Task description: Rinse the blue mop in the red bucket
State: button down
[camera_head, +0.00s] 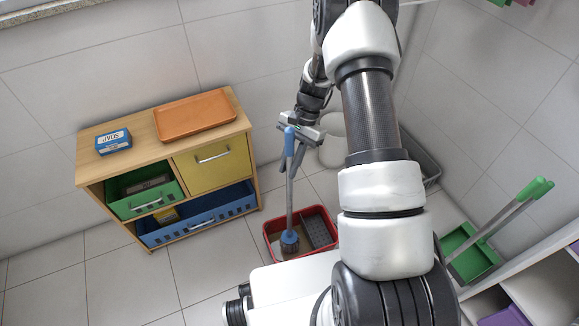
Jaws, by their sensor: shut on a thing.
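The blue mop stands nearly upright, with a blue-topped grey handle (290,190) and a blue head (289,240). Its head is inside the left part of the red bucket (268,246), a rectangular bucket on the floor with a dark grey grid in its right part. I cannot tell whether the head touches the bottom. My gripper (291,166) is shut on the mop's handle near the top.
A wooden cabinet (150,153) stands at the left, with an orange tray (195,115) and a blue soap box (113,142) on top. A green dustpan (470,258) with a long handle is at the right, near white shelves (545,290). A round whitish container (333,150) stands behind my gripper.

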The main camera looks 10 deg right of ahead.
aim_at(290, 133)
jog(key=shift+r+p, duration=4.25)
jog(key=shift+r, duration=2.4)
jog(key=w+d, duration=0.1)
jog(key=d, duration=1.2)
jog(key=shift+w+d+b, duration=0.15)
jog(key=shift+w+b, duration=0.15)
jog(key=shift+w, duration=0.05)
jog(key=shift+f, duration=0.15)
